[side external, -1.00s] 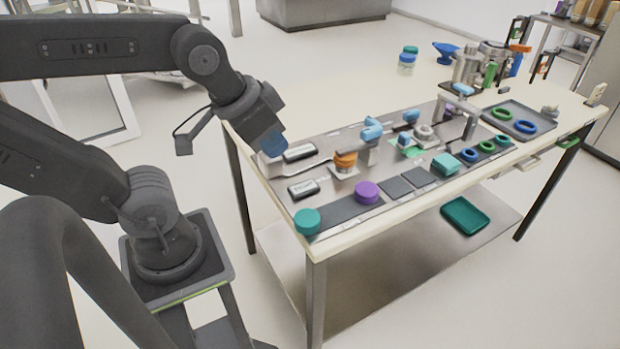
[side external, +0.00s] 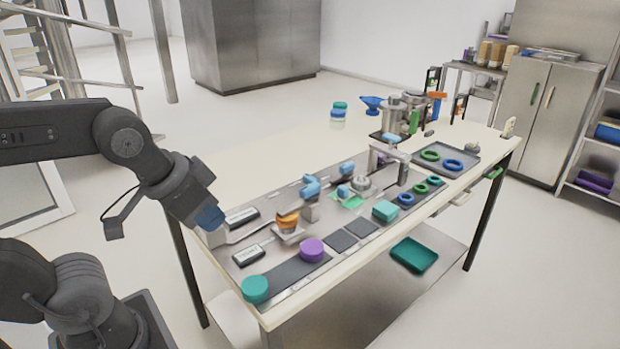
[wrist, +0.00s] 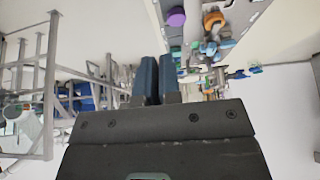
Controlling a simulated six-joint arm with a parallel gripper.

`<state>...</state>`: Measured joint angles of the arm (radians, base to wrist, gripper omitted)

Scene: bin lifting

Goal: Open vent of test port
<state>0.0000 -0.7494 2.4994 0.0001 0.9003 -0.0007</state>
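My gripper (side external: 209,218) hangs at the table's near left corner, beside a labelled dark plate. In the wrist view its two blue fingers (wrist: 157,78) lie close together with nothing seen between them. A fitting with an orange ring (side external: 288,221) stands on a small base on the steel work strip, right of my gripper and apart from it. A light blue valve-like part (side external: 310,187) stands just behind it. I cannot tell which of these is the test port or its vent. In the wrist view the orange part (wrist: 212,19) shows at the top right.
A purple puck (side external: 312,250) and a teal puck (side external: 255,289) lie along the front edge. A grey arch (side external: 390,160) rises over the strip's far part. A tray with green and blue rings (side external: 478,152) is at the right.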

